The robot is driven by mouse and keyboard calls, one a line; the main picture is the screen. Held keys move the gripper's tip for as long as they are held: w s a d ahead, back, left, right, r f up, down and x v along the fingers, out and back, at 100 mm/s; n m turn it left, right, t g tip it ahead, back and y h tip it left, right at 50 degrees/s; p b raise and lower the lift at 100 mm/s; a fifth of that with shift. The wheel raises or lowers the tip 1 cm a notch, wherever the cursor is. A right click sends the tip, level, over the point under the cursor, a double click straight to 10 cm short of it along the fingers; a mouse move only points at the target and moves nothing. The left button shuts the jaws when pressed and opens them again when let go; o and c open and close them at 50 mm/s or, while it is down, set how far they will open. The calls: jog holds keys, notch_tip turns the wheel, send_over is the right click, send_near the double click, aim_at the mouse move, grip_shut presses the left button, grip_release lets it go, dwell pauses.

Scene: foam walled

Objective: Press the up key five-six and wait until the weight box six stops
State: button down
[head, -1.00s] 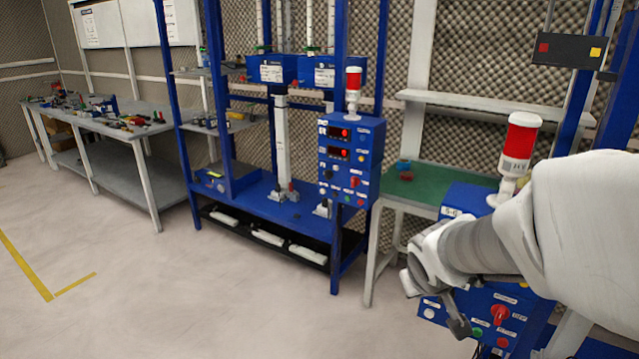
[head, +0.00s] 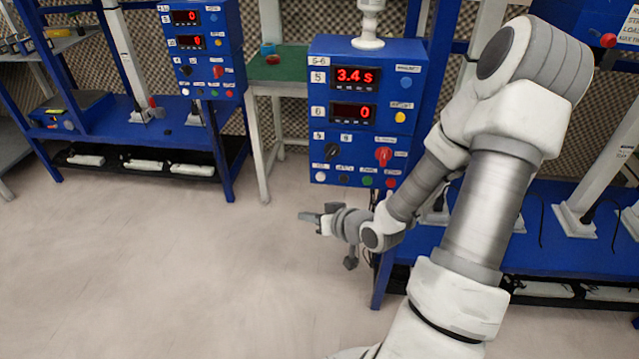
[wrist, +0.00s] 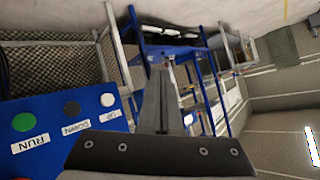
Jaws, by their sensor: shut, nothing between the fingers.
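The blue control box labelled 5-6 (head: 322,110) stands at the centre of the head view. Its upper display reads 3.4 s and its lower display reads 0. Its white key (head: 331,178) is at the bottom left; the wrist view shows this white UP key (wrist: 107,100) beside the black DOWN key (wrist: 72,108) and the green RUN key (wrist: 23,122). My gripper (head: 308,217) is shut and empty, below and apart from the box's lower left corner. Its fingers (wrist: 160,75) show right of the UP key. I cannot identify weight box six.
A blue box with a label and red button (head: 597,25) is cut off at the top right. A second control box (head: 205,60) stands on the rig at the left. A green-topped table (head: 280,72) is behind. The floor (head: 170,270) at the left is clear.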

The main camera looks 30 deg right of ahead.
aim_at(321, 177)
jog(key=shift+d+r+m+t+b, duration=0.1)
jog(key=shift+d+m+t+b, duration=0.5)
jog(key=shift+m+t, duration=0.5)
jog(key=shift+d+m+t+b, duration=0.6)
jog(key=shift+m+t, duration=0.3)
jog(key=shift+t, duration=0.4)
jog(key=w+d, duration=0.5)
jog(key=w, duration=0.2)
jog(key=shift+w, duration=0.15)
jog(key=shift+w+d, duration=0.1)
dwell(0.6)
jog(key=shift+w+d, duration=0.15)
jog(key=shift+w, duration=0.05)
